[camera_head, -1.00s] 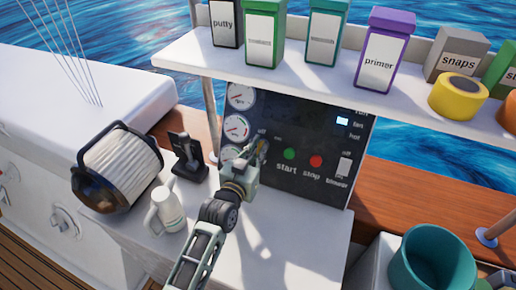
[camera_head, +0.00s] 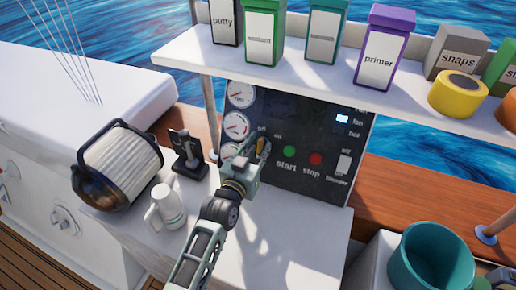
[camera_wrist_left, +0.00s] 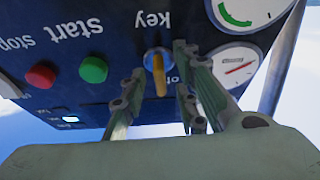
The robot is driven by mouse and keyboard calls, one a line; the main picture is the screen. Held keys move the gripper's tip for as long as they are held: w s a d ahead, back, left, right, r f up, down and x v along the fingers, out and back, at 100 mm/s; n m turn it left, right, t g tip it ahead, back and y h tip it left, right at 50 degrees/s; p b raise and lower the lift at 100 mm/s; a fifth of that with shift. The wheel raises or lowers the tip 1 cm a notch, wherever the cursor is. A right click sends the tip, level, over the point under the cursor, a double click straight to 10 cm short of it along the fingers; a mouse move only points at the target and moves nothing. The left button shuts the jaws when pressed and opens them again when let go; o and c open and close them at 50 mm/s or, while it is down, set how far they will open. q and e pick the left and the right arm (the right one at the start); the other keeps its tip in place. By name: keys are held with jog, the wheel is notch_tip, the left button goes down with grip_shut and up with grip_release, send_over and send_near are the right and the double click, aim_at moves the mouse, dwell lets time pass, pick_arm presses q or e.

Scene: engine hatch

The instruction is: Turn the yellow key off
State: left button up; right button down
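The yellow key (camera_head: 261,145) sits on the dark engine panel (camera_head: 300,180), left of the green start button (camera_head: 289,152). My left gripper (camera_head: 257,150) is at the key. In the left wrist view, which shows the panel upside down, the yellow key (camera_wrist_left: 159,74) stands upright in the picture on a round blue base. The two fingers of my left gripper (camera_wrist_left: 160,80) are apart, one on each side of the key, with a gap visible at the left finger. The right finger covers part of the "off" label. My right gripper is not in view.
The red stop button (camera_head: 316,158) and a white blower switch (camera_head: 344,164) are right of the key. Gauges (camera_head: 236,126) are to its left. A shelf (camera_head: 300,75) with several containers overhangs the panel. A black lever (camera_head: 187,155) and a white mug (camera_head: 165,208) stand on the counter.

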pick_arm(q)
jog(key=v, duration=1.2)
dwell(0.4)
